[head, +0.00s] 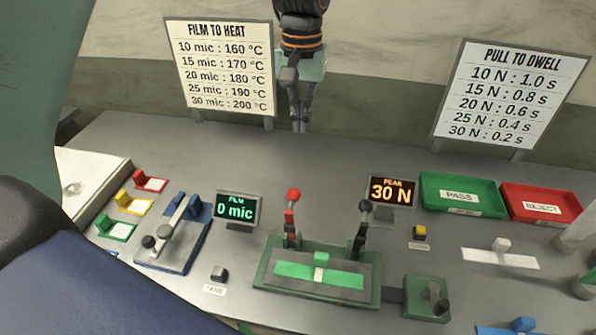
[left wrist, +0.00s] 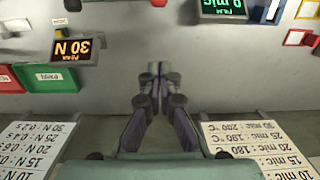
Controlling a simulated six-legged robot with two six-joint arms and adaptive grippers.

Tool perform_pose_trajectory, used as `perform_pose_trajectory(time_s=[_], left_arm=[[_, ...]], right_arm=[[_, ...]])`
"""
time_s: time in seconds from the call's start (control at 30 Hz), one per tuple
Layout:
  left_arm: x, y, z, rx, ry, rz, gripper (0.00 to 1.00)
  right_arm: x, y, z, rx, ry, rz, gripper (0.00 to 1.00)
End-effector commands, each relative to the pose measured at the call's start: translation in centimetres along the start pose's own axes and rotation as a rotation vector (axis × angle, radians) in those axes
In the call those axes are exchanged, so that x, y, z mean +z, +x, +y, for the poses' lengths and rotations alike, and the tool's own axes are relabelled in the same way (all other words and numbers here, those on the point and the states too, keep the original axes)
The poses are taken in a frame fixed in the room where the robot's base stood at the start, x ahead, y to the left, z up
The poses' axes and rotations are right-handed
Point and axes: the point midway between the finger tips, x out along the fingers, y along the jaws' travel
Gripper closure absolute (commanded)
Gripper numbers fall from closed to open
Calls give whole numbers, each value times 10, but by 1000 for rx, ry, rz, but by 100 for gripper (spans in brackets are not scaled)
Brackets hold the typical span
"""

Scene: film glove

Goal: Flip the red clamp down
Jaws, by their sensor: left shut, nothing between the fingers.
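The red clamp (head: 291,214) is a lever with a red knob, standing upright at the back left of a green fixture (head: 262,277) in the head view. A bit of red at the top edge of the left wrist view (left wrist: 159,3) looks like its knob. My left gripper (head: 300,128) hangs fingers down between the two signs, behind the fixture and clear of the clamp. Its fingers are shut and empty; they also show in the left wrist view (left wrist: 159,72). My right gripper is not in view.
A black-knobbed lever (head: 363,222) stands upright at the fixture's right. A film display (head: 237,209) and a 30 N display (head: 391,191) flank the levers. Green (head: 431,183) and red (head: 514,190) trays lie at right. The bench behind the displays is clear.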

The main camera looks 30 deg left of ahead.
Motion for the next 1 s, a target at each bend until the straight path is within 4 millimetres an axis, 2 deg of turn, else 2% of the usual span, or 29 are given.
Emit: perform_pose_trajectory(time_s=[0.13,0.27,0.73,1.0], left_arm=[[0,3,0,-1,0,-1,100],[0,16,1,-1,0,-3,100],[-2,102,2,-1,1,-4,100],[28,106,2,-1,2,0,100]], right_arm=[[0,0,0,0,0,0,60],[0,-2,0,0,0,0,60],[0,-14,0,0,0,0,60],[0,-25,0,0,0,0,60]])
